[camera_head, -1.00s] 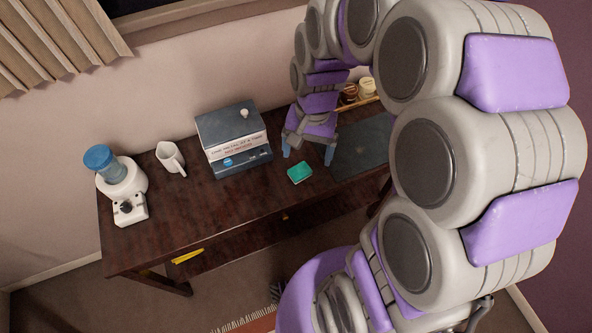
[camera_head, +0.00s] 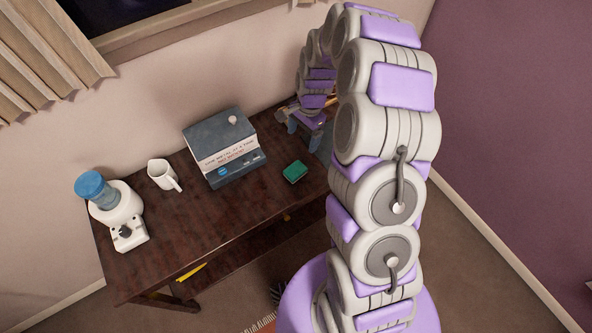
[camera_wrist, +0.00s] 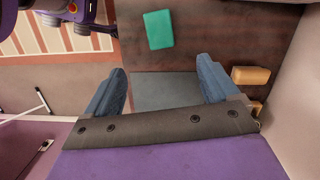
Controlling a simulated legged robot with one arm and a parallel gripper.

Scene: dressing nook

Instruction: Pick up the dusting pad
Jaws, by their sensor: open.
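The dusting pad appears to be the small green block-like pad (camera_head: 295,171) lying flat on the dark wooden table, right of the boxes. It also shows at the top of the wrist view (camera_wrist: 158,29), beyond my fingertips. My gripper (camera_head: 304,136) is above the table's back right part, past the pad toward the wall. In the wrist view my gripper (camera_wrist: 162,72) has its two blue fingers wide apart with nothing between them. It is not touching the pad.
Table around the pad is clear.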

